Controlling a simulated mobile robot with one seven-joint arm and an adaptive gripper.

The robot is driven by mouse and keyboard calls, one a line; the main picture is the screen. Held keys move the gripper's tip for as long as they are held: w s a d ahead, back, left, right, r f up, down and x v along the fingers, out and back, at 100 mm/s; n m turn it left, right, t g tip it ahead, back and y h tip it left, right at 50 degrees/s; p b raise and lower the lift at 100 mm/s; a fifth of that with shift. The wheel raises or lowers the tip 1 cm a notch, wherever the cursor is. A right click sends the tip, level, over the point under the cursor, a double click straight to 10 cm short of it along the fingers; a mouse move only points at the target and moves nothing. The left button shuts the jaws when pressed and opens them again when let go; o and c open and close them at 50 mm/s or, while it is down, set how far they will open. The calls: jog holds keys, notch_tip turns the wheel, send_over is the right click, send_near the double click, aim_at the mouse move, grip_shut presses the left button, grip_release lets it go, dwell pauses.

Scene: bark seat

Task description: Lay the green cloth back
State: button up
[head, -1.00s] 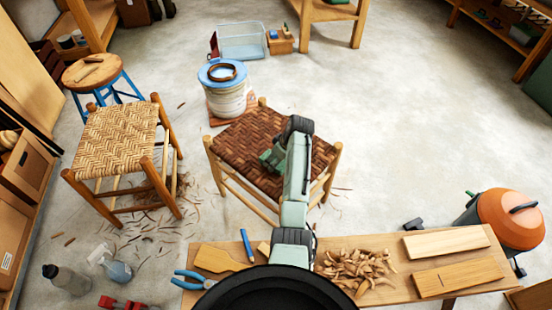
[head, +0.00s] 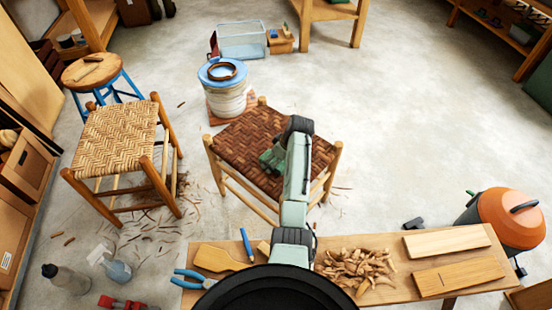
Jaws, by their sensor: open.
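A low stool with a dark brown woven bark seat (head: 237,137) stands in the middle of the head view. My pale green arm reaches over its right half. The end of my arm, with my gripper (head: 269,162), is over the middle of the seat. The gripper is open, but its fingers are small and partly covered by my arm. A darker green patch shows there, and I cannot tell whether it is cloth or part of my wrist. I cannot make out a green cloth clearly anywhere else. Part of the seat is hidden behind my arm.
A bench (head: 389,259) with wood shavings, two boards and blue pliers is in front. A paler woven stool (head: 121,135) stands left, a lidded white bucket (head: 228,98) behind. An orange-topped vacuum (head: 508,217) is at right. The floor (head: 420,130) at back right is clear.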

jog(key=v, duration=1.2)
